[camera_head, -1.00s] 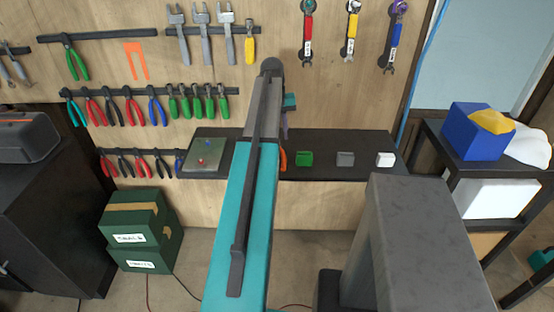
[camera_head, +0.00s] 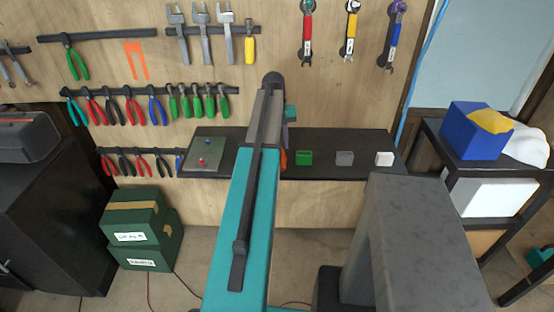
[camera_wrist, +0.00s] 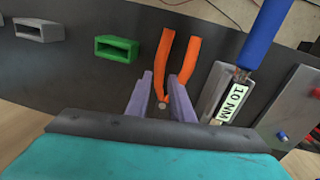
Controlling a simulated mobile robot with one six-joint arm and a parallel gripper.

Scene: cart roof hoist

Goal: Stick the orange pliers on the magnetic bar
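The orange pliers (camera_wrist: 178,62) lie on the dark shelf top, handles pointing up in the wrist view. A bit of orange (camera_head: 284,159) shows beside my arm in the head view. My gripper (camera_wrist: 164,92) has its two purple fingers apart, on either side of the pliers' pivot end; I cannot see contact. In the head view my arm hides most of the gripper. The magnetic bar (camera_head: 97,35) is on the wall at upper left, with green-handled pliers (camera_head: 75,62) and an orange pliers-shaped outline (camera_head: 137,60) below its right part.
On the shelf (camera_head: 330,172) stand a green holder (camera_head: 304,158), a grey one (camera_head: 345,158) and a white one (camera_head: 385,159). A blue-handled tool marked 10 NM (camera_wrist: 235,95) is close beside the pliers. A metal box with knobs (camera_head: 207,152) is further left in the head view.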

